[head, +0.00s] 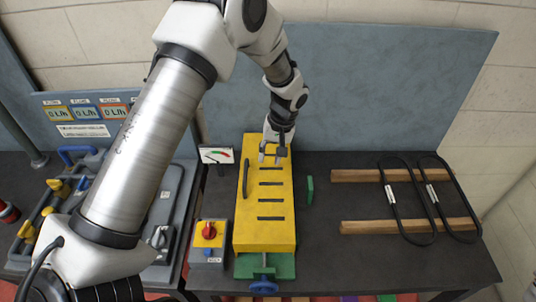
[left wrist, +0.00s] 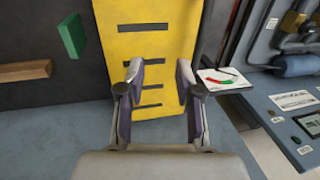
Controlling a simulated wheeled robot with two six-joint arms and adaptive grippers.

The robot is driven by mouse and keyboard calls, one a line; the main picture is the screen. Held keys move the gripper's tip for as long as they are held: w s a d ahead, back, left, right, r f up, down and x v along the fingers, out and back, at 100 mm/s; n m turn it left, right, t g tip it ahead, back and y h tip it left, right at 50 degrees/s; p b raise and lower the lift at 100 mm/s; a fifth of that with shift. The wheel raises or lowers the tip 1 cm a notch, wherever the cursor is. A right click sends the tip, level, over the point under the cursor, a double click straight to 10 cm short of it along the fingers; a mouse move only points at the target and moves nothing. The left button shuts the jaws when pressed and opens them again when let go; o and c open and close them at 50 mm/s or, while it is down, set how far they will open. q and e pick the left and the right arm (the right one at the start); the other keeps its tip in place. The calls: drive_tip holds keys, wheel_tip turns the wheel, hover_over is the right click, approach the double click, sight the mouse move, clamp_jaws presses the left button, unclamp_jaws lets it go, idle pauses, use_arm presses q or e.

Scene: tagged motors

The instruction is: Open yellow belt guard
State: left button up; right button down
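The yellow belt guard (head: 265,225) lies closed as a long slotted cover on the dark bench, with a dark bar handle (head: 246,177) along its left side. In the left wrist view, the guard (left wrist: 150,45) fills the upper middle, and its handle does not show clearly. My left gripper (head: 273,154) is over the far end of the guard. In the left wrist view its two fingers (left wrist: 159,74) are spread apart with nothing between them. I cannot tell whether they touch the guard. My right gripper is not in view.
A gauge (head: 216,155) and a red-knob switch box (head: 208,240) stand left of the guard. A small green piece (head: 310,190) is at its right. A blue handwheel (head: 264,287) is in front. Black belts (head: 407,210) lie on wooden strips at right. A blue-grey panel (head: 390,90) rises behind.

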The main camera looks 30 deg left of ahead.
use_arm(q)
drive_tip(key=s+a+v, duration=0.1)
drive_tip(key=a+v, duration=0.1)
drive_tip(key=v, duration=0.9)
drive_tip(key=shift+w+d+r, duration=0.3)
drive_tip(key=shift+w, duration=0.1)
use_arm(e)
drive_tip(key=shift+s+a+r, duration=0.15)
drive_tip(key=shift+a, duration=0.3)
use_arm(q)
drive_tip(key=shift+s+a, duration=0.1)
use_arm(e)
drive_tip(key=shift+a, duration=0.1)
